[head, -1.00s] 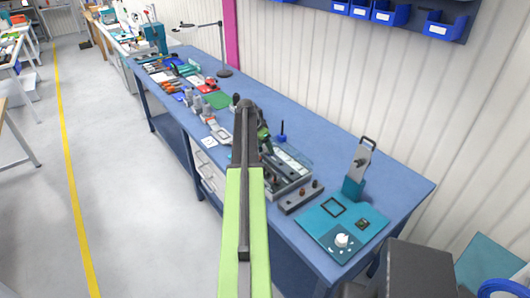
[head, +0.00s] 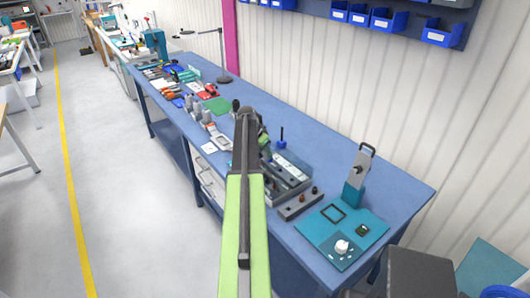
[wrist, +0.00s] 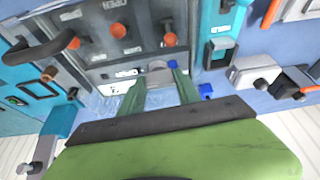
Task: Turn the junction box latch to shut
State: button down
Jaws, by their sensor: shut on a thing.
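The junction box shows in the wrist view as a grey panel (wrist: 105,32) with orange knobs and small white labels, one reading OPEN upside down. My gripper (wrist: 158,76) has its two green fingers around a small grey part (wrist: 157,67) at the panel's near edge, which looks like the latch. The fingers are shut on it; their tips partly hide it, and its exact angle is hard to read. In the head view the grey box (head: 296,181) is beside my gripper, which my dark arm link mostly hides.
A teal board (head: 320,246) with a white knob lies at the bench's near end. A teal stand with a grey upright plate (head: 359,170) is behind it. Tools and small parts crowd the bench's far end. Bare blue bench top (head: 330,140) lies toward the wall.

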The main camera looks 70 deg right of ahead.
jog(key=n, duration=0.1)
jog(key=n+t, duration=0.1)
jog(key=n, duration=0.2)
jog(key=shift+s+a+n+t, duration=0.1)
jog(key=shift+s+n+t, duration=0.15)
jog(key=shift+n+t, duration=0.15)
jog(key=n, duration=0.2)
jog(key=n+t, duration=0.1)
jog(key=n, duration=0.1)
jog(key=shift+s+t, duration=0.1)
jog(key=shift+t, duration=0.2)
jog(key=n+t, duration=0.1)
jog(key=n, duration=0.3)
jog(key=shift+s, duration=0.1)
jog(key=shift+d+n+t+y, duration=0.1)
jog(key=shift+n+t+y, duration=0.3)
jog(key=shift+n, duration=0.75)
jog(key=shift+d+n+t+y, duration=0.1)
jog(key=shift+n+t+y, duration=0.25)
jog(key=shift+n, duration=0.8)
jog(key=c, duration=0.9)
grip_release()
jog(key=shift+o, duration=0.2)
